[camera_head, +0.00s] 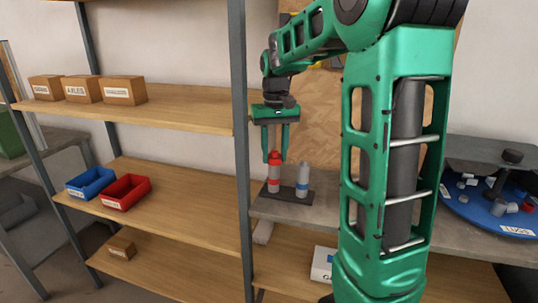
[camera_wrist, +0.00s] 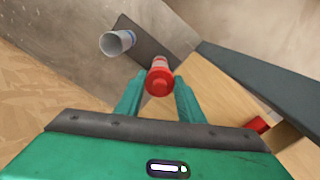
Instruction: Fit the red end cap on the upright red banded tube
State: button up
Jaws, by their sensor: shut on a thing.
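The red end cap (camera_head: 274,156) is between the fingers of my gripper (camera_head: 276,160), which is shut on it. The cap also shows in the wrist view (camera_wrist: 159,82), between the green fingertips (camera_wrist: 158,90). The red banded tube (camera_head: 274,186) stands upright on a dark base (camera_head: 288,196), directly below the cap and in line with it.
A grey tube with a blue band (camera_head: 303,180) stands just right, open-topped in the wrist view (camera_wrist: 117,42). A shelf post (camera_head: 240,130) rises close on the left. Shelves hold boxes, a blue bin (camera_head: 91,183) and a red bin (camera_head: 126,192). A blue round tray (camera_head: 470,212) holds loose parts at right.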

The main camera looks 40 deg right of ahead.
jog(key=shift+f, duration=0.45)
dwell(0.5)
jog(key=o, duration=1.1)
notch_tip(320, 180, up, 11)
jog(key=shift+f, duration=0.1)
jog(key=s+a+f, duration=0.1)
jog(key=s+f, duration=0.4)
jog(key=s, duration=0.4)
jog(key=s+a+f+m, duration=0.1)
jog(key=s+f, duration=0.5)
jog(key=s, duration=0.4)
jog(key=s+a+f+m, duration=0.1)
jog(key=s+a+f, duration=0.1)
jog(key=s+f, duration=0.4)
jog(key=shift+s+f, duration=0.15)
jog(key=shift+s, duration=0.7)
jog(key=shift+s+f, duration=0.1)
jog(key=shift+s, duration=0.75)
